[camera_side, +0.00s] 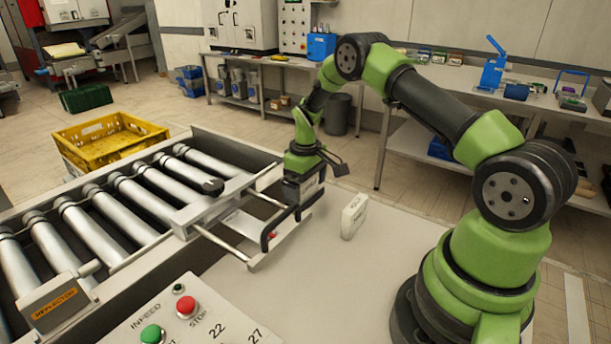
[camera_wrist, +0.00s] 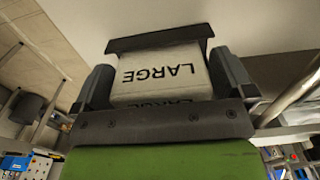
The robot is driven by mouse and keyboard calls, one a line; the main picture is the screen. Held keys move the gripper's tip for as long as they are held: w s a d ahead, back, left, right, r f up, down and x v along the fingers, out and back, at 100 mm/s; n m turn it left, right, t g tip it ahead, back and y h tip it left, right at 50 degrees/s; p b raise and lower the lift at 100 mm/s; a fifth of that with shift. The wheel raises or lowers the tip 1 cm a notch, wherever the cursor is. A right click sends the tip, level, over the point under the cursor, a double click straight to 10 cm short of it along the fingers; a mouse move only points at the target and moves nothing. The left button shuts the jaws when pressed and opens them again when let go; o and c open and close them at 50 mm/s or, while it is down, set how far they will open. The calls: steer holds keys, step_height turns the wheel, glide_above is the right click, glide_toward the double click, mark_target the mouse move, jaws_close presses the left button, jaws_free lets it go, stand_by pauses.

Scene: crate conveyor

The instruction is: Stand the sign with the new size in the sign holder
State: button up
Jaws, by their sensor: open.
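A white sign lettered LARGE (camera_wrist: 160,75) fills the space between my jaws in the wrist view, its lettering upside down. My gripper (camera_wrist: 165,85) is open, with one dark finger on each side of the sign. A dark bar (camera_wrist: 160,38), apparently the sign holder, crosses the sign's far edge; how deep the sign sits in it cannot be told. In the side view my gripper (camera_side: 300,195) points down over the metal rails at the conveyor's end, and the sign is mostly hidden.
Metal rails (camera_side: 262,256) project from the roller conveyor (camera_side: 125,190) around my gripper. A control panel (camera_side: 195,315) with green and red buttons is in front. A yellow crate (camera_side: 105,140) stands behind the conveyor. The table right of the rails is mostly clear.

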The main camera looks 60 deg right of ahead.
step_height(320, 180, up, 12)
steer(key=shift+f, duration=0.2)
steer(key=s+a+r+m+t, duration=0.1)
steer(key=s+a+r+t, duration=0.15)
steer(key=a+r, duration=0.35)
steer(key=s+a+r+m+t, duration=0.1)
steer(key=s+a+r, duration=0.25)
steer(key=r, duration=0.45)
steer(key=s+a+r+m+t+y, duration=0.1)
steer(key=s+a, duration=0.3)
steer(key=s, duration=0.4)
steer(key=s+a+r+m+t+y, duration=0.1)
steer(key=s+a, duration=0.3)
steer(key=s, duration=0.4)
steer(key=shift+s+a+r+t, duration=0.2)
steer(key=shift+r+t, duration=0.35)
steer(key=shift+t, duration=0.3)
steer(key=shift+d, duration=0.1)
